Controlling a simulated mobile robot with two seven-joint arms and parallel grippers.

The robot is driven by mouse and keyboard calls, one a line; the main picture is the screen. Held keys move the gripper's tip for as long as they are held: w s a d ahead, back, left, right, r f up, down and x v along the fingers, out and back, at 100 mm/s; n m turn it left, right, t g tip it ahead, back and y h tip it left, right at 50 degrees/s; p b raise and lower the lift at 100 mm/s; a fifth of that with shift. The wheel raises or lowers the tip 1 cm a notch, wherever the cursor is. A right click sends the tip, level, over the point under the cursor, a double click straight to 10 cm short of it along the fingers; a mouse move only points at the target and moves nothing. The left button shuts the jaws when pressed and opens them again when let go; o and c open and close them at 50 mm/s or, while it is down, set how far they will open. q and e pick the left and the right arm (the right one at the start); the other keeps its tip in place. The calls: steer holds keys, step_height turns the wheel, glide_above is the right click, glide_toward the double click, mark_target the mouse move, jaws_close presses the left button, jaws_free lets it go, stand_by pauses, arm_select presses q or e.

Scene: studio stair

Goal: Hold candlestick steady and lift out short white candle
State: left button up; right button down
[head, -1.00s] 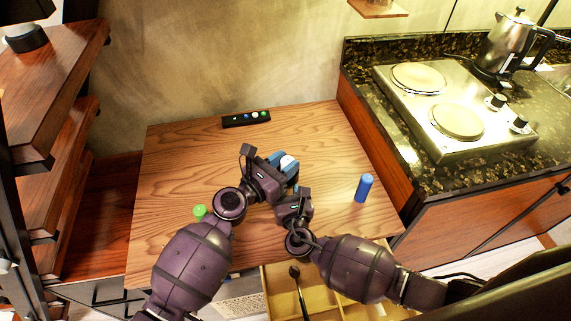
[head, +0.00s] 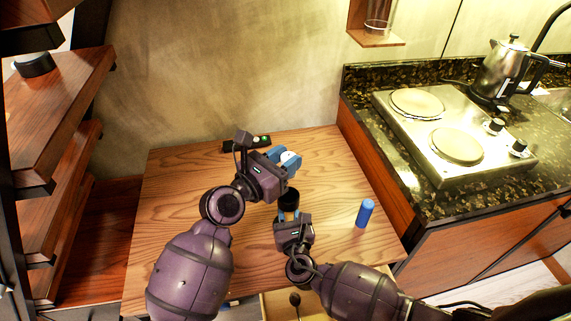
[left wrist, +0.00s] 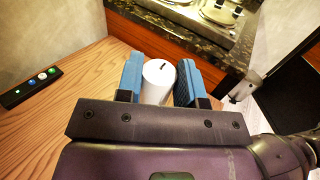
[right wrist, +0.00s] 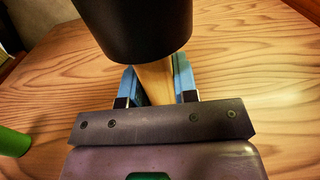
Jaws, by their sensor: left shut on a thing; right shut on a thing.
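The short white candle (head: 290,156) is between the blue fingers of my left gripper (head: 284,164), which is shut on it. It also shows in the left wrist view (left wrist: 158,84), with a dark wick on its top. The candlestick (head: 289,199) has a black cup, seen close in the right wrist view (right wrist: 135,28), on a light wooden stem. My right gripper (head: 288,216) is shut on that stem, just below the cup. In the head view the candle shows above and apart from the black cup. The candlestick's base is hidden.
A blue cylinder (head: 365,213) stands at the table's right side. A black strip with coloured buttons (head: 232,145) lies at the back. A green cylinder (right wrist: 12,142) shows left in the right wrist view. An open drawer (head: 275,307) juts out in front. The wooden table (head: 330,165) is otherwise mostly clear.

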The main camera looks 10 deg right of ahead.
steer(key=c, duration=0.8)
jaws_free()
steer(key=s, duration=1.2)
arm_select(q)
steer(key=shift+f, duration=0.1)
arm_select(e)
steer(key=shift+s, duration=0.1)
